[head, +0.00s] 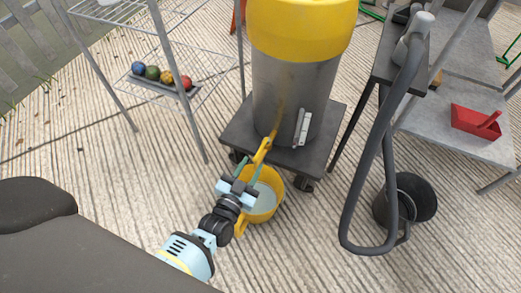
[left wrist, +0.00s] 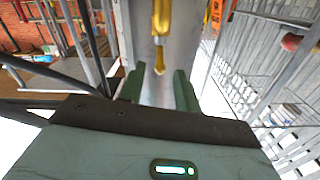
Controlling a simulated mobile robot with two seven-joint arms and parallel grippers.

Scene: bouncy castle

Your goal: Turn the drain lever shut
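A yellow drain fitting with its lever (head: 263,151) sticks out low on the front of a steel tank with a yellow top (head: 293,90). In the left wrist view the yellow fitting (left wrist: 161,18) hangs down from the top centre and narrows to a tip. I cannot tell exactly where the lever meets the valve body. My left gripper (head: 249,166) is just in front of the fitting, its green fingers apart. In the left wrist view the open fingers (left wrist: 160,88) stand either side of the line below the tip, with nothing clearly gripped. My right gripper is not in view.
A yellow bucket (head: 266,202) stands on the ground below my left gripper. The tank stands on a dark wheeled dolly (head: 238,131).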

